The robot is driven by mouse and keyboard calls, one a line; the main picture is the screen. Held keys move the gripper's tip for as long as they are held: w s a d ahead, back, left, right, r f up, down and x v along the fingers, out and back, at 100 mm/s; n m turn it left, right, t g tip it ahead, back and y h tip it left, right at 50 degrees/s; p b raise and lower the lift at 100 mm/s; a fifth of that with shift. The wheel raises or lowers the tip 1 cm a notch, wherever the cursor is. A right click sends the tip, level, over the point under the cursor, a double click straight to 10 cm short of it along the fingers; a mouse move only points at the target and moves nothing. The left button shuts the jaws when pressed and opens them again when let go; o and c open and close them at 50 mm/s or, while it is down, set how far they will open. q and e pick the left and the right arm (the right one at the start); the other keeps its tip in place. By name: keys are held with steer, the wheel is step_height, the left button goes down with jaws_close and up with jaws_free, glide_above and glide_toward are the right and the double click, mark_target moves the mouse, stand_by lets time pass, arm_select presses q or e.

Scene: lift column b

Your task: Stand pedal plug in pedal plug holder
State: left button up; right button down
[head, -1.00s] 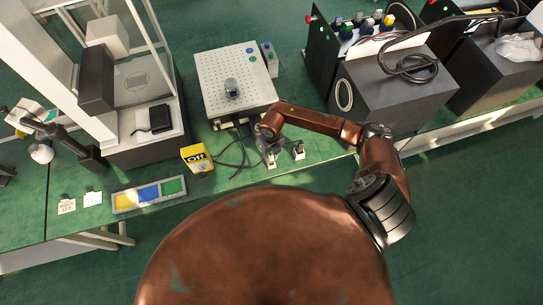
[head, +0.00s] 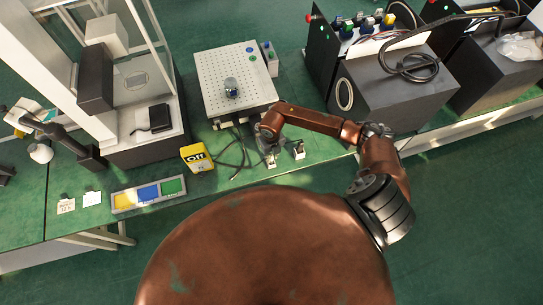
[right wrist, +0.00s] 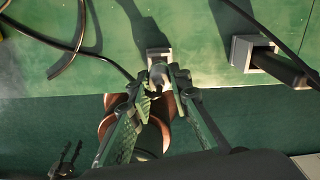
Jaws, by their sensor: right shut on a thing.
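My right gripper (right wrist: 160,84) is shut on a small pale plug (right wrist: 158,77), taken as the pedal plug; the fingers hide much of it. Right beyond the fingertips is a small light-grey holder (right wrist: 158,54), which also shows in the head view (head: 271,162) below my gripper (head: 269,147). Plug and holder overlap in the wrist view, and I cannot tell whether the plug is inside it or just in front. A second grey holder (right wrist: 241,54) to the right has a black plug (right wrist: 285,70) in it. My left gripper is not in view.
A yellow "Off" box (head: 197,158) and loose black cables (head: 236,153) lie left of my gripper. A perforated white plate (head: 215,75) is behind. A large dark box (head: 400,100) stands right. The green bench's front edge is close to the holders.

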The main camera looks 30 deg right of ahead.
steer(key=shift+f+b, duration=0.8)
steer(key=shift+f, duration=0.25)
stand_by(0.4)
steer(key=c, duration=1.7)
jaws_free()
steer(key=shift+r, duration=0.1)
steer(key=shift+r+p, duration=3.25)
steer(key=shift+r, duration=1.2)
